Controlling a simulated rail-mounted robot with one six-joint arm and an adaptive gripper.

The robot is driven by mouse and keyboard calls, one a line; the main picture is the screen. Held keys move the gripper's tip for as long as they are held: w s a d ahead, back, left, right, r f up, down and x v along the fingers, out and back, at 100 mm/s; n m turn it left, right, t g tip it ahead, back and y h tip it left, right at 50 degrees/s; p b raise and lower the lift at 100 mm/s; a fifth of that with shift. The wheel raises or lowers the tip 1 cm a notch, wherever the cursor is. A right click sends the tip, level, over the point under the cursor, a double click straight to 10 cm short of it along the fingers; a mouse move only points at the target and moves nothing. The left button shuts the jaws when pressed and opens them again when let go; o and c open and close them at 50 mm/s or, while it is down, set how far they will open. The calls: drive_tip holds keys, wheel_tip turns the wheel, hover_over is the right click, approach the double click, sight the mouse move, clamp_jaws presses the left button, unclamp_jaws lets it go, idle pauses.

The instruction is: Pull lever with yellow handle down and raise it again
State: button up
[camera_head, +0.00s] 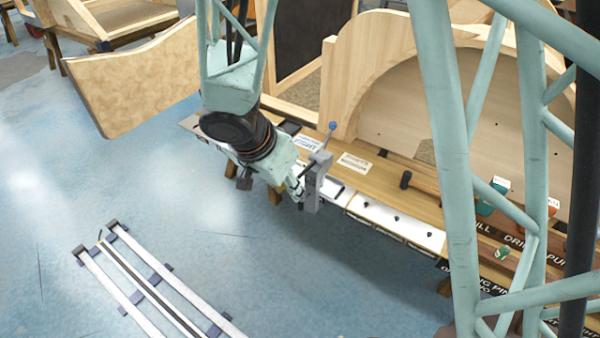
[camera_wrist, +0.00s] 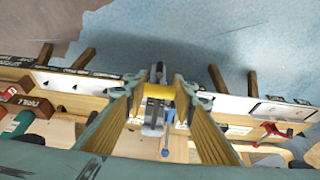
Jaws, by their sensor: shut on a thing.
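The yellow handle (camera_wrist: 159,92) of the lever lies crosswise between the two fingers of my gripper (camera_wrist: 161,88) in the wrist view. My gripper is shut on it, with one finger at each end. A grey upright device (camera_head: 314,182) stands at the front edge of the bench in the head view, and its grey body (camera_wrist: 153,127) shows behind the handle in the wrist view. A thin rod with a blue ball (camera_head: 332,126) rises from it. In the head view my gripper (camera_head: 299,188) is at the device's left side, and the yellow handle is hidden.
The long wooden bench (camera_head: 425,205) carries labels, white drawer fronts (camera_head: 395,222) and a black-headed hammer (camera_head: 406,180). A red clamp (camera_wrist: 276,132) is right of my gripper in the wrist view. White rails (camera_head: 160,285) lie on the blue floor.

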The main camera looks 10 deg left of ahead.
drive_tip(key=o, duration=1.2)
drive_tip(key=shift+r, duration=0.1)
drive_tip(key=v, duration=0.7)
drive_tip(key=shift+s+a+r, duration=0.15)
drive_tip(key=shift+s, duration=0.1)
drive_tip(key=shift+w, duration=0.1)
